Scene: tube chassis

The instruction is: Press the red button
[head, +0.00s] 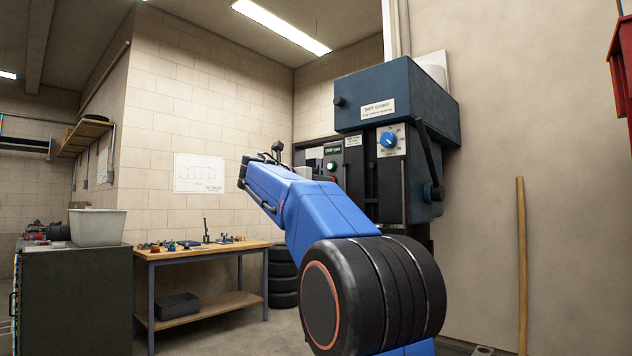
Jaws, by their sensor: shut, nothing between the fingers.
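A small red button (333,180) shows on the front of the dark machine (390,175), low on its left panel and just past the upper edge of my blue arm. A green button (332,166) sits right above it. My gripper (277,150) appears as a small dark shape behind the upper left end of my arm, left of the panel and apart from the button in the picture. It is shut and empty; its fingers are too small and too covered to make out. My arm hides the lower part of the panel.
A blue dial (388,139) is on the machine's right side, beneath a blue-grey cover box (397,95). A wooden workbench (200,252) with small parts stands at the left, near a dark cabinet (70,290) carrying a pale bin (97,228). A wooden pole (521,265) leans at the right wall.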

